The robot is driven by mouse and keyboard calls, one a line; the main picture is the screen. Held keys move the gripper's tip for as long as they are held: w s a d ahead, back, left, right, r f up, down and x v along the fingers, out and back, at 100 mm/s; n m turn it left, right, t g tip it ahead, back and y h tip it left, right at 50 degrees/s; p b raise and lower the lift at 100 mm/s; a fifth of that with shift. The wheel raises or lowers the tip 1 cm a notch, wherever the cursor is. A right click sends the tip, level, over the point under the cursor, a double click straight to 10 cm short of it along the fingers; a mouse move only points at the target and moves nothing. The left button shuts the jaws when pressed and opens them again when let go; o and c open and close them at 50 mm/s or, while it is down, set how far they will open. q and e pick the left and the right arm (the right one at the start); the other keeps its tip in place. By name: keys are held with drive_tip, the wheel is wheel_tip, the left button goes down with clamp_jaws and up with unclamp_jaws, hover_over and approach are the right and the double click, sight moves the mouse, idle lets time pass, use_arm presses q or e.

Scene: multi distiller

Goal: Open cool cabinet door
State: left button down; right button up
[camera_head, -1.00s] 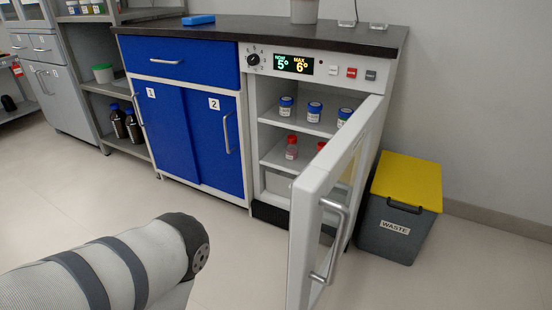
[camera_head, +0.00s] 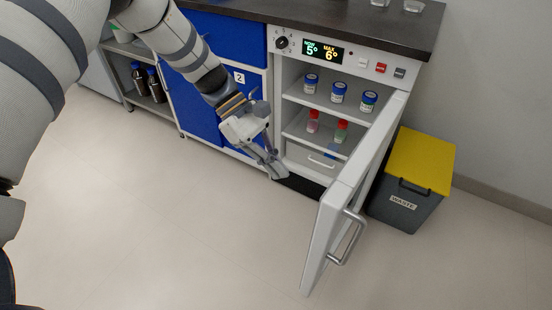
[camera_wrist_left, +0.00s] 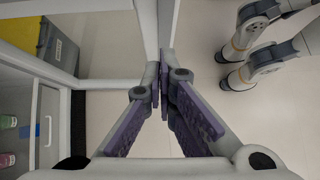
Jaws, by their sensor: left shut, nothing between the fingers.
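The cool cabinet (camera_head: 276,85) stands with its white-framed door (camera_head: 328,215) swung open toward the front. The door's metal handle (camera_head: 357,232) is on its outer face. My left gripper (camera_head: 277,174) is shut and empty, in front of the cabinet opening and left of the door in the head view. In the left wrist view its fingers (camera_wrist_left: 165,88) are together close to the door's free edge (camera_wrist_left: 148,35). I cannot tell whether they touch it. My right gripper is not in view.
Blue-capped bottles (camera_head: 339,93) and red- and green-capped bottles (camera_head: 313,121) stand on the cabinet shelves. A yellow-lidded waste bin (camera_head: 421,157) is behind the door. Blue cupboards (camera_head: 234,30) are to the left. The floor in front is clear.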

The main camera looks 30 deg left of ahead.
use_arm(q)
drive_tip(key=d+f, duration=0.3)
drive_tip(key=d, duration=0.4)
drive_tip(key=shift+s+d+f+p, duration=0.35)
drive_tip(key=shift+s+d+f, duration=0.05)
drive_tip(key=shift+s, duration=0.05)
